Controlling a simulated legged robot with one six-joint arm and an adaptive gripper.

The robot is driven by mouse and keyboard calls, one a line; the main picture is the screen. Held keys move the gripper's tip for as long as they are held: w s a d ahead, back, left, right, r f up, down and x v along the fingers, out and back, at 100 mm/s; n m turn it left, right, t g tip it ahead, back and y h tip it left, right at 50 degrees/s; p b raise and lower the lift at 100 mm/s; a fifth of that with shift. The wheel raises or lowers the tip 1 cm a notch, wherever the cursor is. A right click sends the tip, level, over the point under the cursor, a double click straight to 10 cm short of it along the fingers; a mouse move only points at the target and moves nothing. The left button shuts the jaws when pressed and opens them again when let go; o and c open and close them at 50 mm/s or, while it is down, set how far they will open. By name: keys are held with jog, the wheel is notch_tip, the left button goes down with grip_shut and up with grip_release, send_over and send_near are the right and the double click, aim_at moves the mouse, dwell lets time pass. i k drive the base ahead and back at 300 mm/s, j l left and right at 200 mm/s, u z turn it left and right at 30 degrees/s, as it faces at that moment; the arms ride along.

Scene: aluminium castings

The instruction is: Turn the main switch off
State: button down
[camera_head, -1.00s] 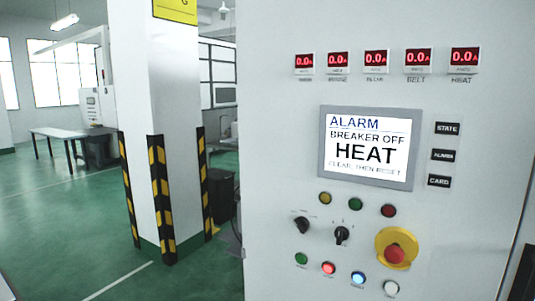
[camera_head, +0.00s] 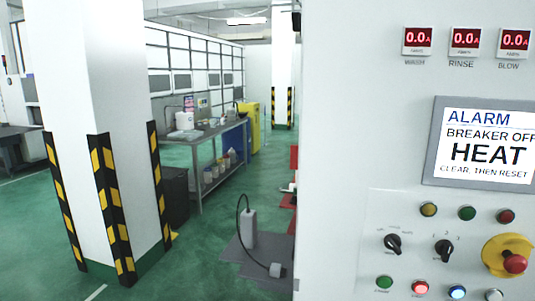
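A white control cabinet (camera_head: 350,130) fills the right side. Its screen (camera_head: 488,143) reads ALARM, BREAKER OFF, HEAT, CLEAR, THEN RESET. Two black rotary switches (camera_head: 393,243) (camera_head: 443,249) sit below the screen; their labels are too small to read, so I cannot tell whether either is the main switch. A red emergency button on a yellow base (camera_head: 514,262) is to their right. Red parts (camera_head: 294,160) show just past the cabinet's left edge, mostly hidden. My gripper is not in view.
A white pillar with black-yellow guards (camera_head: 110,190) stands left, with a dark bin (camera_head: 174,195) beside it. A grey canister with a hose (camera_head: 249,227) stands on a grey mat on the floor. A workbench (camera_head: 205,140) is behind. Green floor between pillar and mat is clear.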

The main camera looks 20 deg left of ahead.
aim_at(293, 148)
jog(key=j, duration=0.7)
jog(key=i+j, duration=0.1)
jog(key=j, duration=0.65)
jog(key=i, duration=0.35)
